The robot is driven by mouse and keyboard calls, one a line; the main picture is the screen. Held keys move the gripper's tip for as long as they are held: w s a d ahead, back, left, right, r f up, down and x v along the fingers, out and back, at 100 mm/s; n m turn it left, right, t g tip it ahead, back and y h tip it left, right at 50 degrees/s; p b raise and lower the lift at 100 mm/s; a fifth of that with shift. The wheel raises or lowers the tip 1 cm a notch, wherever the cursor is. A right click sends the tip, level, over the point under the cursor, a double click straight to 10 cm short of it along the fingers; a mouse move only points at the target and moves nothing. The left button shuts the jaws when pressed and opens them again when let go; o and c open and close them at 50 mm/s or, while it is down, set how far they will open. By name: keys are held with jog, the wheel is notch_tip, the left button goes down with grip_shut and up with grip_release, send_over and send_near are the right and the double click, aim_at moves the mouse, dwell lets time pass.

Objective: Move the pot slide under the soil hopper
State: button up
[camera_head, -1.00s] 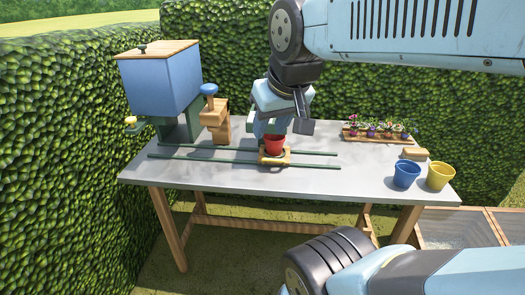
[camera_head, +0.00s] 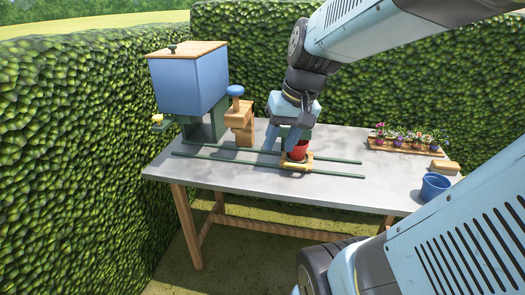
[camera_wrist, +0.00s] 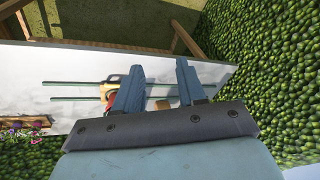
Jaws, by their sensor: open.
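The pot slide (camera_head: 296,167) is a small yellow-brown carriage on two green rails, carrying a red pot (camera_head: 300,150). It sits toward the right part of the rails. The soil hopper (camera_head: 190,82) is a blue box with a wooden lid on a green stand, over the left end of the rails. My gripper (camera_head: 291,150) is open at the red pot, partly covering it; contact cannot be told. In the wrist view its two fingers (camera_wrist: 160,85) are apart, the left one hiding much of the red pot (camera_wrist: 111,101) and the slide (camera_wrist: 112,83).
A wooden block with a blue knob (camera_head: 239,115) stands behind the rails, near the hopper. A flower tray (camera_head: 405,146), a wooden block (camera_head: 445,167) and a blue pot (camera_head: 434,187) are on the right of the table (camera_head: 220,181). The rails between slide and hopper look clear.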

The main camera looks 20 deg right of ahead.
jog(key=w+d+f+m+g+y, duration=0.2)
jog(key=w+d+f+m+y, duration=0.15)
jog(key=w+f, duration=0.2)
jog(key=m+t+y, duration=0.4)
jog(key=m+t, duration=0.8)
send_near(294, 165)
jog(key=x, duration=0.7)
jog(key=d+f+x, duration=0.1)
jog(key=x, duration=0.2)
jog(key=shift+w+a, duration=0.2)
jog(key=shift+w, duration=0.3)
jog(key=shift+h, duration=0.25)
grip_shut()
